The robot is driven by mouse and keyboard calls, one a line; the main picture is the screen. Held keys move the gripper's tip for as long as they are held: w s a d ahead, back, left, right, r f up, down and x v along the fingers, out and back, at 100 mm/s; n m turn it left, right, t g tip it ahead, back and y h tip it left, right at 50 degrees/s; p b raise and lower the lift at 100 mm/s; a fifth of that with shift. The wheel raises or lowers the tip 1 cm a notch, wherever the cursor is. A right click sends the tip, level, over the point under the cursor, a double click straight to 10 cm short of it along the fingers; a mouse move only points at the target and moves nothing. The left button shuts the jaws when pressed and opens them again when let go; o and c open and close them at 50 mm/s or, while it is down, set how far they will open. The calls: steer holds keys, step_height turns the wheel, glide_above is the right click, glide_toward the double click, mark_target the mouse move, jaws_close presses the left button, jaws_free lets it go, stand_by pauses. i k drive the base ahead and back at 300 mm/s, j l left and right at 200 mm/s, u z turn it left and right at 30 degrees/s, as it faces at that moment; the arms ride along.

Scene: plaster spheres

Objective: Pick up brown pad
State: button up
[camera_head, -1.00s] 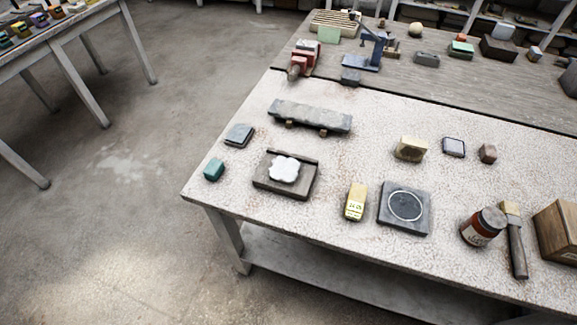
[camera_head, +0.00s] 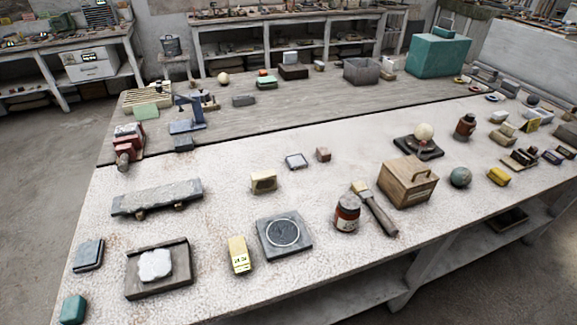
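I cannot tell for sure which thing is the brown pad. A small brown block (camera_head: 323,154) lies on the pale speckled table, right of a small grey-framed square (camera_head: 296,161). A tan-yellow block (camera_head: 264,182) lies left of them. Dark brown flat pieces (camera_head: 520,159) lie at the right end of the table, too small to make out well. My gripper is not in view.
The pale table (camera_head: 230,205) also holds a brown wooden box (camera_head: 408,183), a brush (camera_head: 375,209), a brown jar (camera_head: 347,213), a grey slab with a ring (camera_head: 285,237) and a tray with a white piece (camera_head: 157,268). A grey-topped bench section (camera_head: 300,105) adjoins behind.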

mark_target(323, 153)
steer(key=i+j, duration=0.1)
steer(key=i, duration=0.95)
steer(key=i+j+z, duration=0.1)
steer(key=i, duration=0.45)
